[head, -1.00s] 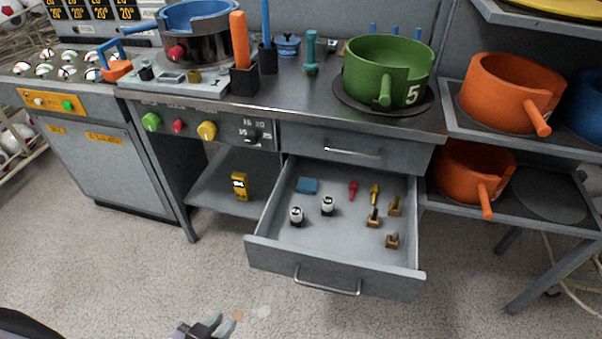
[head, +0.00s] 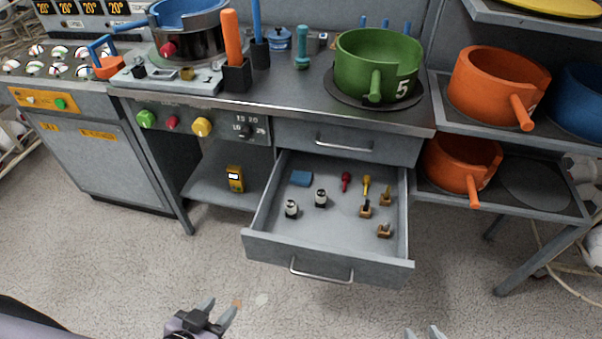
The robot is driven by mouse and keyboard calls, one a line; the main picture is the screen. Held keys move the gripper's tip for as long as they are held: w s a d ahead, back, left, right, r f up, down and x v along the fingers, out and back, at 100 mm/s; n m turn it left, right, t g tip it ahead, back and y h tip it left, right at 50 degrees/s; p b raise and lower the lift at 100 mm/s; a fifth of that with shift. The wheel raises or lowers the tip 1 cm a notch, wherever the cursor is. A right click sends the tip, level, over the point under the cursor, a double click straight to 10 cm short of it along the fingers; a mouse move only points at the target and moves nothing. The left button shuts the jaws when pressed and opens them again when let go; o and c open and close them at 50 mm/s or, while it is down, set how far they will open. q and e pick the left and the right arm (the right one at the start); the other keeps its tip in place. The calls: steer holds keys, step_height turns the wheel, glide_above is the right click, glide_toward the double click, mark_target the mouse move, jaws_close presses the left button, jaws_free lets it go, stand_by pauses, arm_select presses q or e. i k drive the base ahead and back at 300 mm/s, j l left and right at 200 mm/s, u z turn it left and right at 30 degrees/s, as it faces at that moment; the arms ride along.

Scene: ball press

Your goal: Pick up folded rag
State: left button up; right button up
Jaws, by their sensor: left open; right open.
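The folded rag is a small blue flat piece (head: 301,178) at the back left inside the open lower drawer (head: 300,244). My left gripper (head: 220,312) is at the bottom of the head view, in front of and below the drawer, its fingers apart and empty. My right gripper (head: 424,333) shows only its fingertips at the bottom edge, right of the drawer front. They are apart with nothing seen between them. Both grippers are well clear of the rag.
The drawer also holds two white-and-black cylinders (head: 320,198), a red item (head: 346,181), a yellow item (head: 366,185) and several small brown pieces (head: 384,231). The drawer handle (head: 321,275) sticks out in front. A shelf with orange pots (head: 462,165) stands at right. The floor before the drawer is clear.

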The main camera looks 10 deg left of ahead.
mark_target(298, 178)
steer(key=i+j, duration=0.15)
steer(key=j, duration=0.25)
steer(key=i+j, duration=0.1)
steer(key=j, duration=0.3)
steer(key=i+j, duration=0.15)
steer(key=j, duration=0.3)
steer(key=i+j+z, duration=0.15)
steer(key=j, duration=0.15)
steer(key=j+z, duration=0.15)
steer(key=j, duration=0.15)
